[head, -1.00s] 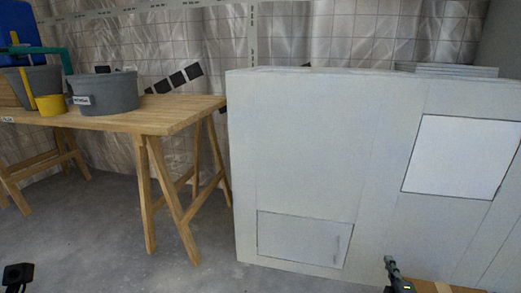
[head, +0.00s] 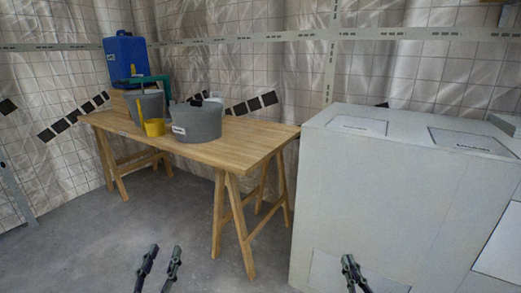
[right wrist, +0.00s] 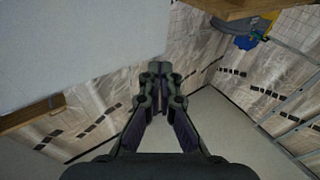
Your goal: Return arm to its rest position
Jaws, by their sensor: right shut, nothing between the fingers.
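My left gripper (head: 160,258) is at the bottom of the head view over the grey floor. Its two fingers stand apart with nothing between them. My right gripper (head: 350,262) is at the bottom right of the head view, in front of the lower part of the large white wall block (head: 395,190). It also shows in the right wrist view (right wrist: 155,70), where its fingertips meet and hold nothing. I cannot tell how far it is from the block.
A wooden trestle table (head: 245,140) stands left of the block. It carries a grey tub (head: 196,124), a yellow cup (head: 154,128), a grey bucket (head: 148,104) and a blue container (head: 124,58). Two white panels (head: 358,126) lie on the block's top. The floor (head: 110,235) in front is clear.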

